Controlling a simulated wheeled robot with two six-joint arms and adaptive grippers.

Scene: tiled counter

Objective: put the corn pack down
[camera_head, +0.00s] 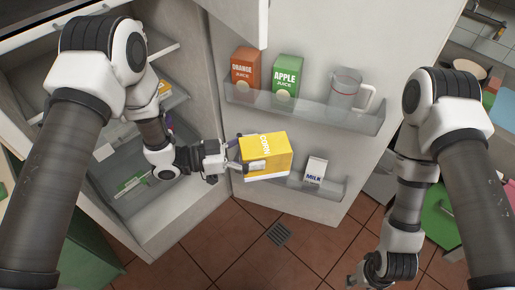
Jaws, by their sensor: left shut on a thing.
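The pack hides part of that shelf. My right arm hangs at the right side, and its gripper end near the bottom edge is too small and partly hidden to read.
The open fridge door (300,50) has an upper shelf (350,120) with an orange juice carton (245,68), an apple juice carton (286,78) and a clear jug (346,90). A milk carton (315,170) stands on the lower shelf (325,191). Fridge shelves are at left.

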